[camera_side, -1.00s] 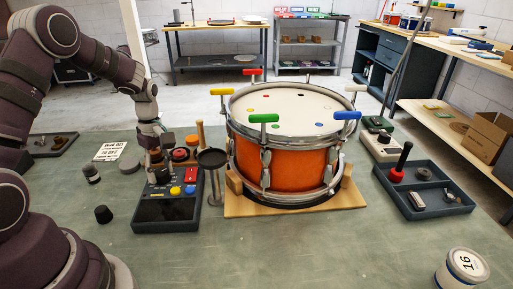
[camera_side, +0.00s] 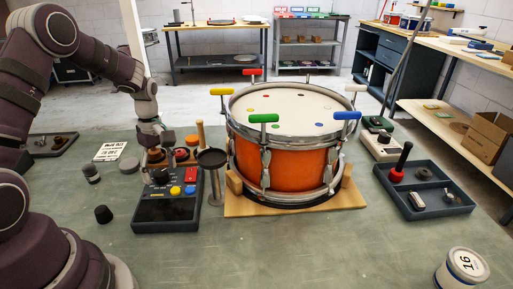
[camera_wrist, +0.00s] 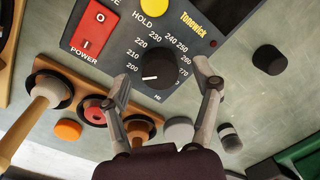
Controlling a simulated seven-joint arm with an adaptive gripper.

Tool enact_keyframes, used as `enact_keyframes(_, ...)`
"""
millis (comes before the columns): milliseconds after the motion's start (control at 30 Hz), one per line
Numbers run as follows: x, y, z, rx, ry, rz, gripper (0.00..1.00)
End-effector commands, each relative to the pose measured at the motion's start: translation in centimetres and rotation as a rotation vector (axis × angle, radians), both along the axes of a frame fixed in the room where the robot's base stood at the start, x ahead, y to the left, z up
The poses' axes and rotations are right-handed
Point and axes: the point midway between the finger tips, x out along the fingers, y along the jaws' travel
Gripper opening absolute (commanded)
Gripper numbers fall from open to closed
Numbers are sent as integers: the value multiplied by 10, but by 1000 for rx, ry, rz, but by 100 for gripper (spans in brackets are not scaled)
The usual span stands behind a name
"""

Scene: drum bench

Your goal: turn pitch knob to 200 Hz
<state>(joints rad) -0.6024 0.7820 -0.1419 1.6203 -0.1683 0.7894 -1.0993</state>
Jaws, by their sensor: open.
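The pitch knob (camera_wrist: 160,68) is a round black dial on the dark tuner box (camera_side: 166,213), with printed numbers from 200 to 270 around it. In the wrist view its white pointer line points left, close to the 200 label (camera_wrist: 132,68). My gripper (camera_wrist: 164,76) is open, with one finger on each side of the knob. The fingers look clear of it, with a gap on both sides.
The box also carries a red power switch (camera_wrist: 94,28) and a yellow button (camera_wrist: 210,5). A round stand (camera_side: 212,158) and the orange drum (camera_side: 290,172) stand right of the box.

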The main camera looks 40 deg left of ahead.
Motion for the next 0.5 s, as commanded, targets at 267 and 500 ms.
enact_keyframes(267, 5, 1, 68, 6, -8, 1, 64)
enact_keyframes(500, 7, 1, 111, 2, -3, 0, 64)
